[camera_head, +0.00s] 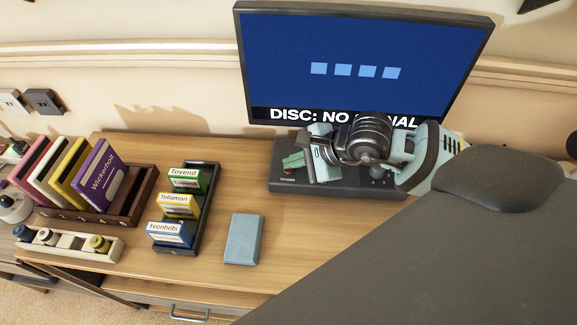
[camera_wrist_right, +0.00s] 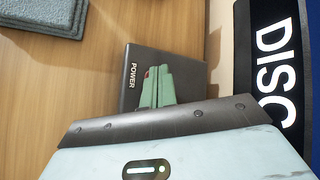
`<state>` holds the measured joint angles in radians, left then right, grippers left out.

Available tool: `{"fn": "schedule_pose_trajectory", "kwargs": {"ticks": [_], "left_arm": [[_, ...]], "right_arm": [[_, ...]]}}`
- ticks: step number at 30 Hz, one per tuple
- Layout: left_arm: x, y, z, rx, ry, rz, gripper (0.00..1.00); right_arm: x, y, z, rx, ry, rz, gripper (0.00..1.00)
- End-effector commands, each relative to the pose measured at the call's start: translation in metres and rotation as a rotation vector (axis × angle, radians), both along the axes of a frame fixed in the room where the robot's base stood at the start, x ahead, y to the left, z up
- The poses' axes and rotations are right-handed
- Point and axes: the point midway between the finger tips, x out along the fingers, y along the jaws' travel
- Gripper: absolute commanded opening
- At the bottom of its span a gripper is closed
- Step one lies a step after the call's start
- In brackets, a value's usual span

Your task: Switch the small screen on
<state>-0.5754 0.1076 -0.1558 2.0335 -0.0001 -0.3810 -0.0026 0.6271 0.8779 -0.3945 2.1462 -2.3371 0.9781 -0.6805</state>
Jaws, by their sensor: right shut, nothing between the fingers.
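One screen (camera_head: 350,62) shows in the head view, lit blue with four pale squares and a caption starting "DISC: NO". Below it lies a dark grey base unit (camera_head: 390,190) with a POWER label, also seen in the wrist view (camera_wrist_right: 190,64). My right gripper (camera_head: 293,161) is shut and empty, its green fingertips (camera_wrist_right: 157,86) over the base unit by the label. A small red spot (camera_wrist_right: 148,74), probably the power button, shows at the fingertips. Whether they touch it I cannot tell. The hand hides part of the caption and base. My left gripper is not in view.
A blue-grey box (camera_head: 243,239) lies on the wooden desk in front of the base unit. A black tray (camera_head: 210,205) with small labelled boxes, a book rack (camera_head: 135,207) and a pale holder (camera_head: 70,245) stand to the left. Wall sockets (camera_head: 44,101) are at far left.

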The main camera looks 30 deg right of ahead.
Motion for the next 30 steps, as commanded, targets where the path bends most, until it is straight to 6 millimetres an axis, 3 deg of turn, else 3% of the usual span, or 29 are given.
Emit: {"fn": "schedule_pose_trajectory", "kwargs": {"ticks": [19, 30], "left_arm": [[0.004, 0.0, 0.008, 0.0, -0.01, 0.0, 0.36], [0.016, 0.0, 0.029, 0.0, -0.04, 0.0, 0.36]], "right_arm": [[0.0, 0.0, 0.014, -0.001, -0.001, 0.0, 0.0], [0.0, 0.0, 0.045, 0.0, -0.003, 0.001, 0.0]]}}
